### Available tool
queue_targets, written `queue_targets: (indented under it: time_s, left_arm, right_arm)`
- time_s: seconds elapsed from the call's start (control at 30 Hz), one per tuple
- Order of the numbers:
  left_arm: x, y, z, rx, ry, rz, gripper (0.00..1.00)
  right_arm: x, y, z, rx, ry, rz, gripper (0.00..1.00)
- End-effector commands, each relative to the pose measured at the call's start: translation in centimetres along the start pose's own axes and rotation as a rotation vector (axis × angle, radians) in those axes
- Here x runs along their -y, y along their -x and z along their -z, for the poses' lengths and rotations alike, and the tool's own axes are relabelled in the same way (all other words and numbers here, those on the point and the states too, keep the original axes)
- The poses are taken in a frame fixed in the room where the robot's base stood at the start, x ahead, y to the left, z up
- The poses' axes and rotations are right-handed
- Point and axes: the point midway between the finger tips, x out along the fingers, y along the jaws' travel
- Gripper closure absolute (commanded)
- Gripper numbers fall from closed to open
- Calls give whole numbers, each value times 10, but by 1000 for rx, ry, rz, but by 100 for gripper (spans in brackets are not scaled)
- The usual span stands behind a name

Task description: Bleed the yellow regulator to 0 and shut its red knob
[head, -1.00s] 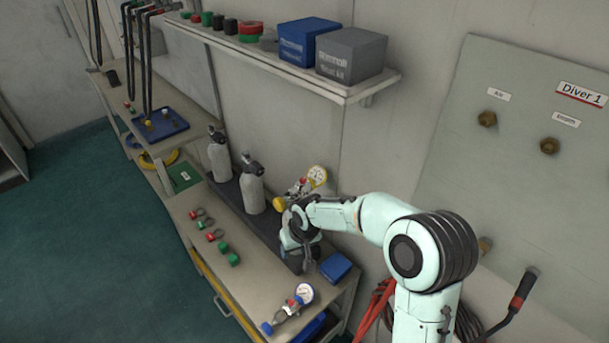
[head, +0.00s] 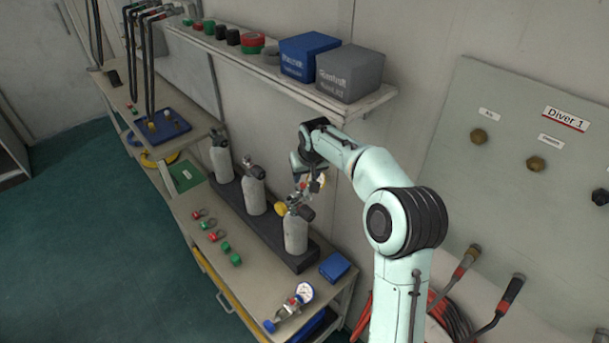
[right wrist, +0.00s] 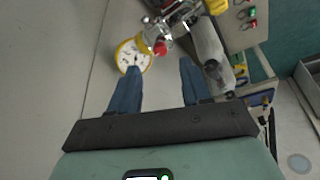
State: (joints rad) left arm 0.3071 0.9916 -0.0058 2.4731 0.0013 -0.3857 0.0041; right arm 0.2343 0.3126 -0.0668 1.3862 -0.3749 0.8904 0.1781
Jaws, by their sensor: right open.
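The yellow regulator sits on top of the nearest grey cylinder (head: 296,236) in the rack. Its yellow knob (head: 281,209) shows in the head view, while its gauge is partly hidden behind my right gripper (head: 308,180). In the right wrist view, the yellow-rimmed gauge (right wrist: 133,56) has a white face; I cannot read its needle surely. The regulator's red knob (right wrist: 160,47) shows right of the gauge, just beyond the fingertips. My right gripper (right wrist: 160,68) is open and empty, with its two blue-grey fingers apart, above the regulator. My left gripper is out of view.
A blue-knobbed regulator (head: 294,303) lies at the bench's near end, beside a blue box (head: 335,266). Two other cylinders (head: 252,190) stand in the rack. A shelf (head: 350,103) with boxes overhangs the bench. The Diver 1 panel (head: 500,130) is at right.

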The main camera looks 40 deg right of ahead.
Motion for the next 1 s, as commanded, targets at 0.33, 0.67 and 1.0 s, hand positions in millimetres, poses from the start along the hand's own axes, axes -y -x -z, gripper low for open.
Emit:
queue_targets:
  time_s: [0.33, 0.67, 1.0]
  left_arm:
    - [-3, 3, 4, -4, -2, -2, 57]
    - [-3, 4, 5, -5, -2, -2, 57]
    - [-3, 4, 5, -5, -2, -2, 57]
  right_arm:
    - [0, -46, -2, 1, 0, 0, 52]
    - [0, -49, -2, 0, 0, 1, 52]
    - [0, -49, -2, 0, 2, 2, 100]
